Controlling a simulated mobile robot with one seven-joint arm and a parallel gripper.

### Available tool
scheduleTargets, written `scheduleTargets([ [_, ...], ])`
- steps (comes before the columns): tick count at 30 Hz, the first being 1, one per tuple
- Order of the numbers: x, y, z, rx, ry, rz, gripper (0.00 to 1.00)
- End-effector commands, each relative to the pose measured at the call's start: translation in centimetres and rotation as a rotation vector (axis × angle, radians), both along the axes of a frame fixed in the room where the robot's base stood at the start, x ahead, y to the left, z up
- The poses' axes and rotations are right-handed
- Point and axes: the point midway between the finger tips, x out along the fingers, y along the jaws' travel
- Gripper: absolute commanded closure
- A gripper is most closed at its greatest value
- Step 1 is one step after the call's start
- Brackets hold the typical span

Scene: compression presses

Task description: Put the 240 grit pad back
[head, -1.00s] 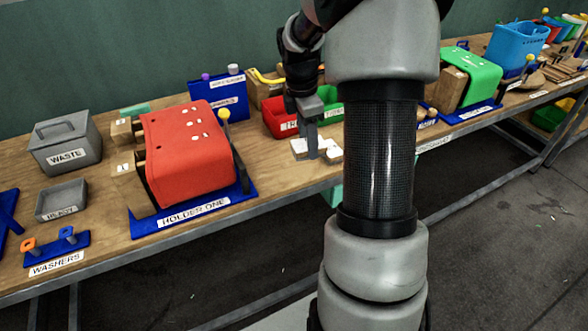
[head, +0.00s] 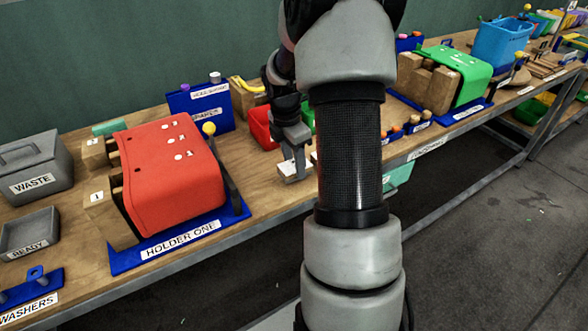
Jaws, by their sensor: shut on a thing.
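My gripper (head: 294,158) points down at the front part of the bench, right of the red holder. It is shut on a small pale block (head: 290,173), low at the bench top. I cannot tell whether the block touches the wood. No grit number is readable on it, so I cannot tell whether it is the 240 grit pad. A sliver of another pale piece (head: 313,156) shows beside my arm; the rest is hidden behind the arm.
A red bin (head: 262,127) and a green bin (head: 308,116) stand behind my gripper. HOLDER ONE (head: 170,165) with its red cover and a blue labelled board (head: 205,108) are to the left. A green-covered holder (head: 462,72) is to the right. My arm hides the bench middle.

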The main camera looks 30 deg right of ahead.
Motion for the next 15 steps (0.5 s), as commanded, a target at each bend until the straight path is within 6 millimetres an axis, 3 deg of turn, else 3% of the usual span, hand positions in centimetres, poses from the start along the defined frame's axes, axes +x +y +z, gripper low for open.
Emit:
scheduleTargets([
  [3, -0.1, 0.0, -1.9, 0.001, 0.003, 0.001, 0.79],
  [15, 0.0, 0.0, -2.5, 0.0, 0.0, -0.001, 0.79],
])
